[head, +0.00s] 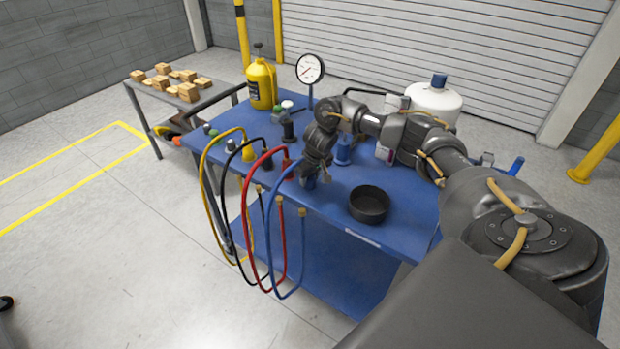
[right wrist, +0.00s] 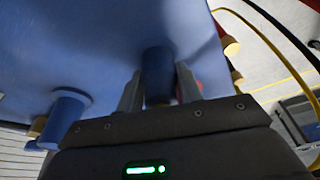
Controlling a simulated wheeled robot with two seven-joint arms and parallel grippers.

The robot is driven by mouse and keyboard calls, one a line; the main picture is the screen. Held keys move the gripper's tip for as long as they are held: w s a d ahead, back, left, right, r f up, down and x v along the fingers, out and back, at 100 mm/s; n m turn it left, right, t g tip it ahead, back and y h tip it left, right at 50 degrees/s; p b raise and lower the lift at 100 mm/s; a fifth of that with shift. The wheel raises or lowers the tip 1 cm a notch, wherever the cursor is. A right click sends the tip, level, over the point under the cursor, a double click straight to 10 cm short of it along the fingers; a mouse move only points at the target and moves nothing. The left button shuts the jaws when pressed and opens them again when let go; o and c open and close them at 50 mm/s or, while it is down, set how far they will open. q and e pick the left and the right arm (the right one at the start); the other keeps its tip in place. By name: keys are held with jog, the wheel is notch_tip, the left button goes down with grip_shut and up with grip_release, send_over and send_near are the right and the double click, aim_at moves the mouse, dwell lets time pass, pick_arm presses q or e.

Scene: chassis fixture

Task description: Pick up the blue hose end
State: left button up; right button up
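The blue hose (head: 270,225) hangs over the table's front edge in a loop. Its blue end (head: 309,181) stands on the blue table, mostly hidden under my right gripper (head: 312,170). In the right wrist view the blue hose end (right wrist: 158,72) stands between the two fingers of my right gripper (right wrist: 158,88). One finger is on each side of it, very close; they look open, and I cannot make out contact. My left gripper is not in view.
A second blue fitting (head: 343,151) stands just right of the gripper. A black bowl (head: 369,205) sits at the front right. Red (head: 285,240), black (head: 228,165) and yellow (head: 203,165) hoses hang to the left. A gauge (head: 310,69) and yellow bottle (head: 261,86) stand behind.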

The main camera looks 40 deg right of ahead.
jog(key=c, duration=0.6)
jog(key=shift+r, duration=0.1)
jog(key=shift+r+b, duration=0.3)
jog(key=shift+r, duration=0.2)
jog(key=r, duration=0.3)
jog(key=shift+a, duration=0.25)
jog(key=s+a+r+p, duration=0.1)
jog(key=s+a+r, duration=0.1)
jog(key=a+r, duration=0.1)
jog(key=s+a+r+p, duration=0.1)
jog(key=s+a+r, duration=0.1)
jog(key=a+r, duration=0.1)
jog(key=s+a+r+p, duration=0.2)
jog(key=s+a+r, duration=0.1)
jog(key=a, duration=0.2)
jog(key=shift+a, duration=0.3)
